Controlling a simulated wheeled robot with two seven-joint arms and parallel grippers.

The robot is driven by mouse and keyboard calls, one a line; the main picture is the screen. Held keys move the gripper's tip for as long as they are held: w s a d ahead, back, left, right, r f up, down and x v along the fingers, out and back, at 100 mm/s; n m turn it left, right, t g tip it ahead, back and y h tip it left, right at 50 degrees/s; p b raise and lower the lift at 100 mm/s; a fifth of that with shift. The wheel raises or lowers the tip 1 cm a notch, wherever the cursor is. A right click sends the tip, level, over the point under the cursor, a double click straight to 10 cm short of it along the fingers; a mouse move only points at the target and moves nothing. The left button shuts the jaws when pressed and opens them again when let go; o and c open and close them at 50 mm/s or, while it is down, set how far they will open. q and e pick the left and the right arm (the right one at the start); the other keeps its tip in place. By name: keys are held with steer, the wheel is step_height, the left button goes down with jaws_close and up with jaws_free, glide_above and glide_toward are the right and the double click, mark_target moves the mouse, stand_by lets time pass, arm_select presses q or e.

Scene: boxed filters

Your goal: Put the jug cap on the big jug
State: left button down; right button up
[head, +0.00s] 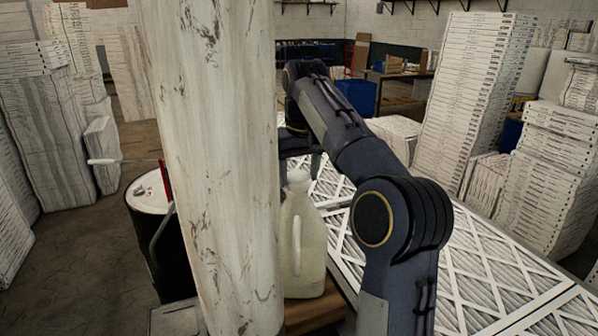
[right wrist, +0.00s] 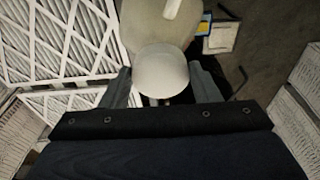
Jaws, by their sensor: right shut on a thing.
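The big jug (head: 303,245), pale and translucent with a side handle, stands upright on a wooden surface, partly covered by a pale column. My right gripper (head: 300,150) is just above and behind the jug's top, partly hidden by the column. In the right wrist view, the white round jug cap (right wrist: 160,72) sits between the two fingers of my right gripper (right wrist: 161,85), which is shut on it. The jug (right wrist: 152,22) shows just beyond the cap. I cannot tell whether the cap touches the jug's neck. My left gripper is not in view.
The pale marked column (head: 215,150) blocks much of the head view. A dark drum (head: 152,225) with a white top stands left of it. Pleated filters (head: 480,265) lie flat at right. Tall filter stacks (head: 470,95) stand behind. Some floor (head: 80,255) is clear at left.

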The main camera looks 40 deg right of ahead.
steer(key=shift+f, duration=0.15)
steer(key=shift+f+b, duration=0.55)
steer(key=shift+f, duration=0.2)
steer(key=shift+f, duration=0.1)
steer(key=shift+f, duration=0.3)
stand_by(0.4)
steer(key=o, duration=1.4)
steer(key=shift+o, duration=0.2)
